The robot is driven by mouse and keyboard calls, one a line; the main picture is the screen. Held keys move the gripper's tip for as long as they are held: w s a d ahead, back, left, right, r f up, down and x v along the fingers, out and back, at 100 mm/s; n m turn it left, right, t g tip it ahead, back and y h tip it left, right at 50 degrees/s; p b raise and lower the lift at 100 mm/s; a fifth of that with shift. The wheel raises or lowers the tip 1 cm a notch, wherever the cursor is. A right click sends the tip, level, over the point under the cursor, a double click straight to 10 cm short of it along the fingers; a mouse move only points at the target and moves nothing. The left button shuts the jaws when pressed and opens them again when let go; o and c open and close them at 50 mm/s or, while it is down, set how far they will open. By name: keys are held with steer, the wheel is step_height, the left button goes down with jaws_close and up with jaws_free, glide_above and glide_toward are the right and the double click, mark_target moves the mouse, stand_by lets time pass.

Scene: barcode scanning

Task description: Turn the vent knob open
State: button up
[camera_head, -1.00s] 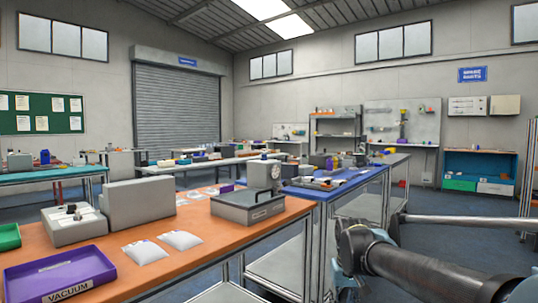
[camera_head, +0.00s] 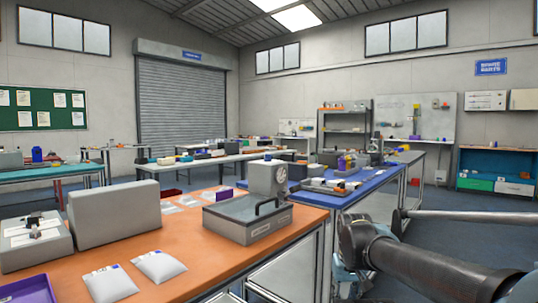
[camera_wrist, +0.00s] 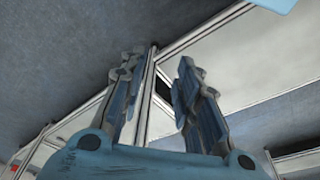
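My gripper (camera_wrist: 158,64) is open and empty in the wrist view, its two fingers apart over floor and metal table framing. In the head view my arm reaches in from the lower right, and the gripper itself does not show clearly. On the orange table (camera_head: 205,262) stands a grey box with a clear-looking lid and black handle (camera_head: 243,220). Behind it is an upright grey block with a round dial-like face (camera_head: 268,177). I cannot clearly make out a vent knob on either. My gripper is apart from both.
A large grey casing (camera_head: 115,213), a device with black fittings (camera_head: 35,242), white pouches (camera_head: 158,266) and a purple tray (camera_head: 30,290) are on the orange table. A blue-topped table (camera_head: 335,200) adjoins it behind. Open floor lies at right.

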step_height(320, 180, up, 3)
step_height(320, 180, up, 52)
steer(key=n+y, duration=0.3)
steer(key=n, duration=0.7)
glide_above(268, 157)
steer(key=s+d, duration=0.4)
steer(key=d, duration=0.2)
steer(key=shift+t, duration=0.3)
steer(key=x, duration=1.1)
steer(key=a+x, duration=0.1)
steer(key=x, duration=0.5)
steer(key=shift+w+a+f, duration=0.1)
steer(key=shift+w+f, duration=0.05)
steer(key=shift+w, duration=0.1)
jaws_close()
